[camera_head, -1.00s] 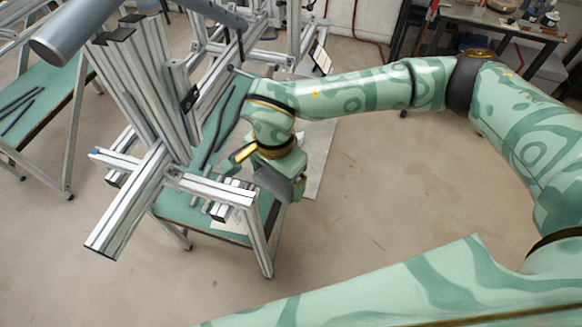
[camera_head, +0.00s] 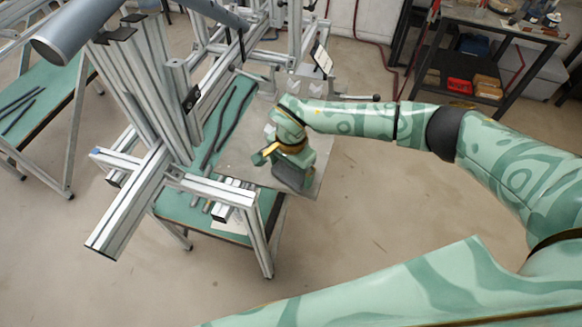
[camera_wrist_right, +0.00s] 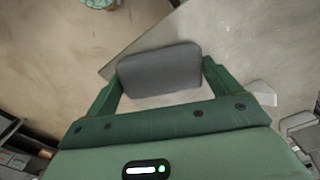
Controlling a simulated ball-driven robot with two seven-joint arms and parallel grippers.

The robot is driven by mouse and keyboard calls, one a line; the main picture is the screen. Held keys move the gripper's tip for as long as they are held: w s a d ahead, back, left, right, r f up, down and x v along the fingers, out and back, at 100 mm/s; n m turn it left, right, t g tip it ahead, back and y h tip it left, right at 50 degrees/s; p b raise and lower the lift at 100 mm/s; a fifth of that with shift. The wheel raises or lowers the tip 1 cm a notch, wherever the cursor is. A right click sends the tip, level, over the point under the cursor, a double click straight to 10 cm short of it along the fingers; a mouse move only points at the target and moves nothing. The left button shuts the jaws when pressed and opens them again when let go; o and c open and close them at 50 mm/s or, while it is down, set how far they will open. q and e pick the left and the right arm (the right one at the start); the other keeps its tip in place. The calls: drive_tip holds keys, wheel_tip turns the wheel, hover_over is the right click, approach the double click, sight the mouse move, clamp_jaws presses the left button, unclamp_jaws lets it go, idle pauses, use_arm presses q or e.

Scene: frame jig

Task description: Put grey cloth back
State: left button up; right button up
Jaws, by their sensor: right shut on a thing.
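The grey cloth (camera_wrist_right: 160,66) looks like a dark rounded pad in the right wrist view, held between the two green fingers of my right gripper (camera_wrist_right: 161,78). In the head view, my right gripper (camera_head: 292,168) is over the grey metal plate (camera_head: 243,157), near its front right part. A dark grey patch shows at its lower end, but the cloth's outline is hard to tell there. The wrist view shows the plate (camera_wrist_right: 235,45) behind the cloth, and I cannot tell whether the two touch. My left gripper is out of view.
An aluminium profile frame (camera_head: 125,200) stands left of my right gripper, with a green bench top (camera_head: 210,125) carrying dark rods. A dark shelf table (camera_head: 470,50) with red and brown boxes stands at the back right. Open floor (camera_head: 370,210) lies to the right.

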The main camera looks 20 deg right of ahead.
sight(291, 172)
drive_tip(key=shift+f, duration=0.2)
drive_tip(key=o, duration=0.8)
drive_tip(key=shift+c, duration=0.2)
drive_tip(key=shift+r, duration=0.35)
wheel_tip(291, 172, up, 12)
drive_tip(key=shift+f, duration=0.1)
